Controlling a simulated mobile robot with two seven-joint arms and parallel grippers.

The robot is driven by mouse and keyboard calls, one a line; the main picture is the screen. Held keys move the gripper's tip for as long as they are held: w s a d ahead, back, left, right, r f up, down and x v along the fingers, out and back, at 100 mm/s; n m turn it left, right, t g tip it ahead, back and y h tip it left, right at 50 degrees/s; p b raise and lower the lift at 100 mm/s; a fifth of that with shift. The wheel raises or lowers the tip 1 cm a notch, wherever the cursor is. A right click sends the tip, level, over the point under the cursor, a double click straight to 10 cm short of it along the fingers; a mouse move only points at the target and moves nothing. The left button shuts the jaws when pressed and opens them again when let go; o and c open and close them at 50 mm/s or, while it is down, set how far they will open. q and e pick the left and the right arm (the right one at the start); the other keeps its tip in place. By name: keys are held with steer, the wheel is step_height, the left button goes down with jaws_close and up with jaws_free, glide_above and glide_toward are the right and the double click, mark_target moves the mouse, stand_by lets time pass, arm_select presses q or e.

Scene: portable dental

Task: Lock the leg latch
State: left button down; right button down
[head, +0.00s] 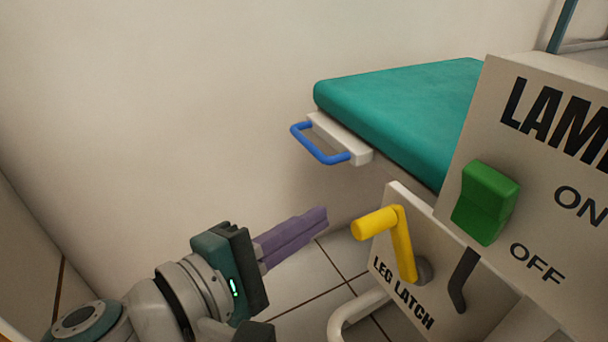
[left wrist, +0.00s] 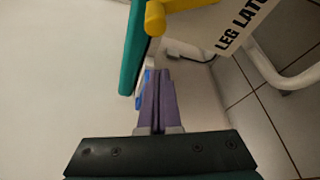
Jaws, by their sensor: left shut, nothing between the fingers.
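The yellow leg latch lever (head: 402,243) is mounted on a white plate (head: 396,290) marked "LEG LATCH". Its arm rises from a grey pivot at the lower right, and its knob end points left. My left gripper (head: 322,216) has purple fingers, shut and empty, a little to the left of the knob and apart from it. In the left wrist view the shut fingers (left wrist: 157,78) point up the picture, with the yellow lever (left wrist: 172,12) above them near the top edge. My right gripper is not in view.
A teal padded bed (head: 400,95) with a blue handle (head: 320,147) stands behind the latch. A lamp panel (head: 540,190) with a green switch (head: 485,203) fills the right side. A dark hook-shaped piece (head: 462,280) sits right of the lever. A white tube (head: 352,310) curves below.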

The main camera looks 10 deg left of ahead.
arm_select(q)
steer(key=d, duration=0.1)
steer(key=s+d+r+p, duration=0.1)
steer(key=d, duration=0.1)
steer(key=shift+d+r, duration=0.2)
stand_by(0.4)
